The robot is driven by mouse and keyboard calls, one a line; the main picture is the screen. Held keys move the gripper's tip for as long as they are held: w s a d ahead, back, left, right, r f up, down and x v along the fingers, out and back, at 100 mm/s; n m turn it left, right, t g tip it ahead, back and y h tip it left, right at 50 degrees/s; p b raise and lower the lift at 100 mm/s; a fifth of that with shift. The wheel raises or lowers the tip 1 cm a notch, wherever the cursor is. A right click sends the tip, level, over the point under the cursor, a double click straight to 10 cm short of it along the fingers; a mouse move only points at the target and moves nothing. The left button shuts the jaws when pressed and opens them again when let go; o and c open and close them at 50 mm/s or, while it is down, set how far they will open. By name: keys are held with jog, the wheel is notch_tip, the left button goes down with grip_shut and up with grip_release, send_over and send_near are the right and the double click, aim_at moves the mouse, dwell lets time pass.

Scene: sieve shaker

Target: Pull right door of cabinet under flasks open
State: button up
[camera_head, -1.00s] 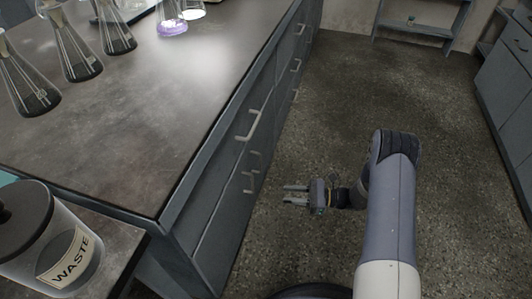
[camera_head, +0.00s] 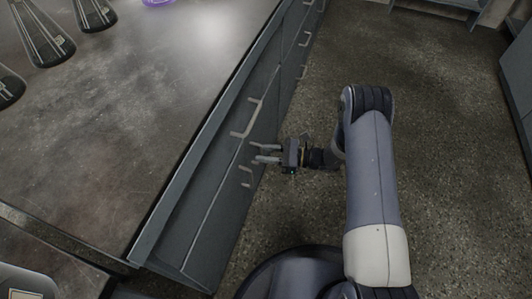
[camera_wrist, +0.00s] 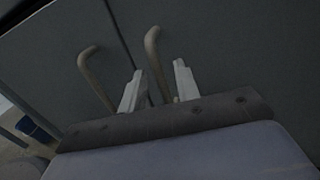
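The cabinet (camera_head: 205,205) stands under the worktop with the flasks (camera_head: 42,38). In the wrist view, two upright bar handles flank the seam between its doors: a left handle (camera_wrist: 97,80) and the right door handle (camera_wrist: 153,50). The right door (camera_wrist: 230,45) looks shut. My gripper (camera_head: 254,152) points at the cabinet front, below a drawer handle (camera_head: 249,118). In the wrist view my gripper (camera_wrist: 158,70) is open, and the right handle appears between its two fingers. I cannot tell whether they touch it. The handles are partly hidden by the fingers in the head view.
The worktop (camera_head: 120,150) overhangs to the left of my arm. More drawer handles (camera_head: 303,38) run along the front farther back. The floor (camera_head: 445,150) to the right is clear. A blue bin (camera_wrist: 35,128) shows at the left in the wrist view.

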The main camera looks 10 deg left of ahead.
grip_shut()
dwell(0.6)
